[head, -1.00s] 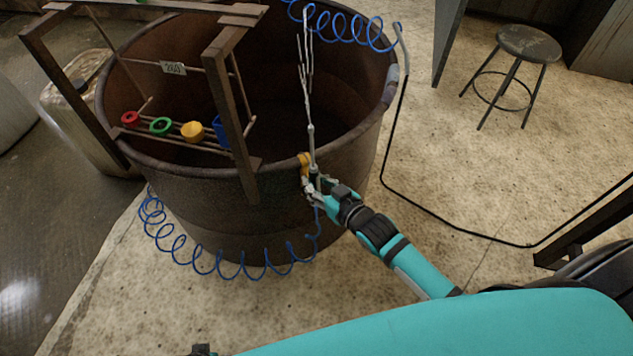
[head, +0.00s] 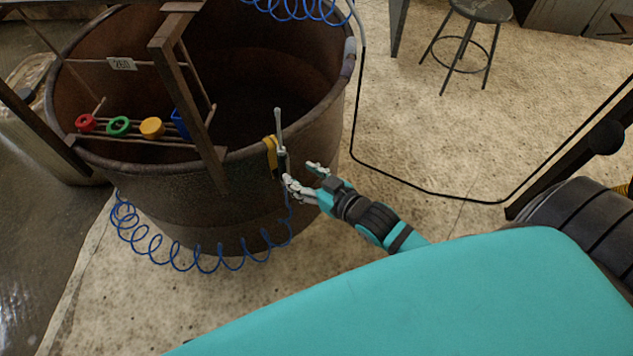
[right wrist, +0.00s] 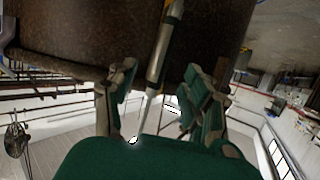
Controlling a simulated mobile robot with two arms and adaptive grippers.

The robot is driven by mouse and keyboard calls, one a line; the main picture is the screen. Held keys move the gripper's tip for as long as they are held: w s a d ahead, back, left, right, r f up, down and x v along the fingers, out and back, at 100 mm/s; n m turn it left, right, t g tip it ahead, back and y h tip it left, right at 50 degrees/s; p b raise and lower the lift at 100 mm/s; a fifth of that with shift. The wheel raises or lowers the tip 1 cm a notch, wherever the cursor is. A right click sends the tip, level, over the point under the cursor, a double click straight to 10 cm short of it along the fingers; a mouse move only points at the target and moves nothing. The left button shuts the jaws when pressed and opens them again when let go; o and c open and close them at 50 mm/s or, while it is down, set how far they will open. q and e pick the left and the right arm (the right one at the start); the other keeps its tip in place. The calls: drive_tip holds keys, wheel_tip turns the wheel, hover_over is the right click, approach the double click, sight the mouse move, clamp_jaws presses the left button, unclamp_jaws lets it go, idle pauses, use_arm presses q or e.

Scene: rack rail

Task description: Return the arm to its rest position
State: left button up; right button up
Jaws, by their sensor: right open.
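My right gripper (head: 303,178) is open beside the outer wall of the rusty round tub (head: 225,203). A slim grey wand-like tool (head: 279,130) stands upright at the tub's rim, next to a yellow holder (head: 271,154). The gripper's fingers are just right of the tool's lower end; one fingertip overlaps it in the picture, and I cannot tell whether they touch. In the right wrist view the tool (right wrist: 160,55) runs down between the two spread fingers (right wrist: 162,98). My left gripper is not in view.
A dark frame (head: 190,95) stands over the tub, with red (head: 85,122), green (head: 118,126) and yellow (head: 152,127) rings on a rack. A blue coiled hose (head: 200,262) hangs outside.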

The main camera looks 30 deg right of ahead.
drive_tip(key=v, duration=0.5)
drive_tip(key=s+d+f+g+h, duration=0.1)
drive_tip(key=s+f+g+h, duration=0.15)
drive_tip(key=f, duration=0.65)
drive_tip(key=s+d+f+g+h, duration=0.1)
drive_tip(key=s+d+f+g, duration=0.15)
drive_tip(key=f, duration=0.65)
drive_tip(key=s+a+f+g, duration=0.3)
drive_tip(key=s+f+g, duration=0.3)
drive_tip(key=s+f, duration=0.45)
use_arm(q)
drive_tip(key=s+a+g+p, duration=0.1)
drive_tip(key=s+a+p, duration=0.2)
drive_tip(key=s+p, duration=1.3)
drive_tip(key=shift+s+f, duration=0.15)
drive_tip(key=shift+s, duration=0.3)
use_arm(e)
drive_tip(key=s+d, duration=0.2)
drive_tip(key=s, duration=0.6)
drive_tip(key=s+d+g, duration=0.1)
drive_tip(key=s, duration=0.8)
drive_tip(key=shift+s+d+m+g+h, duration=0.2)
drive_tip(key=shift+d+m+g+h, duration=0.15)
drive_tip(key=shift+h, duration=0.1)
